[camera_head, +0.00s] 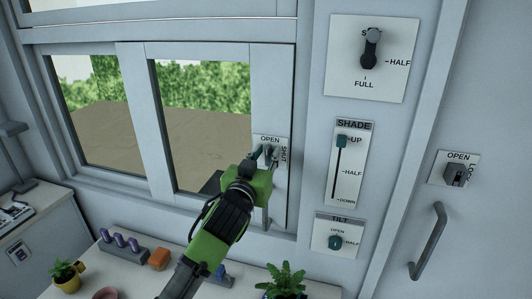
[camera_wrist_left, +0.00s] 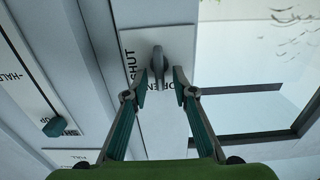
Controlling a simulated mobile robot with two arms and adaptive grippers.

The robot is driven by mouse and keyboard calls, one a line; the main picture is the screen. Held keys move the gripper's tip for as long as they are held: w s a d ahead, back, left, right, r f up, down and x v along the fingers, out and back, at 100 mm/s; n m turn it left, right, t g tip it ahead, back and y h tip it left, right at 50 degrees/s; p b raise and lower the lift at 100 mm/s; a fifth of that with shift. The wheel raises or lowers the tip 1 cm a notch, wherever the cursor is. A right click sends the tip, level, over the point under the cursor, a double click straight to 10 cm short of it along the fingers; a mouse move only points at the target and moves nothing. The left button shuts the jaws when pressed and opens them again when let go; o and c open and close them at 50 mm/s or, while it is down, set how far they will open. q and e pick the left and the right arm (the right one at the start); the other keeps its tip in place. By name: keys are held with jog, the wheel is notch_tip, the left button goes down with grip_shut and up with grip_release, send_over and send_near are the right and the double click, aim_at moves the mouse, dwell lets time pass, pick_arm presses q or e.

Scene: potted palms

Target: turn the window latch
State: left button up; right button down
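The window latch is a small grey lever on a white plate (camera_head: 270,140) marked OPEN at the top and SHUT down the right side, fixed to the window frame. In the left wrist view the latch lever (camera_wrist_left: 159,62) stands out from its plate, beside the SHUT lettering and close to the OPEN lettering. My left gripper (camera_head: 265,155) is at the plate and hides part of it. In the left wrist view my left gripper's fingertips (camera_wrist_left: 162,80) are apart, on either side of the lever's end; I cannot tell whether they touch it. My right gripper is not in view.
Right of the window are a rotary knob (camera_head: 371,48), a SHADE slider (camera_head: 342,141), a TILT control (camera_head: 335,242), a lock switch (camera_head: 456,174) and a door handle (camera_head: 428,241).

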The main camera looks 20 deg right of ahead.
pick_arm(q)
grip_shut()
jog(key=shift+m, duration=0.4)
jog(key=m, duration=0.2)
jog(key=shift+s+d+m+p, duration=0.2)
jog(key=shift+m+p, duration=0.1)
jog(key=shift+m, duration=0.1)
jog(key=m, duration=0.4)
jog(key=shift+s+d+f+m+p, duration=0.1)
jog(key=shift+d+f+m+p, duration=0.1)
jog(key=shift+m+p, duration=0.15)
jog(key=m, duration=0.3)
jog(key=m+p, duration=0.1)
jog(key=m, duration=0.2)
jog(key=f+m+p, duration=0.1)
jog(key=m, duration=0.2)
jog(key=shift+s+d+m, duration=0.1)
jog(key=shift+d+m, duration=0.1)
jog(key=shift+m, duration=0.05)
jog(key=shift+f, duration=0.1)
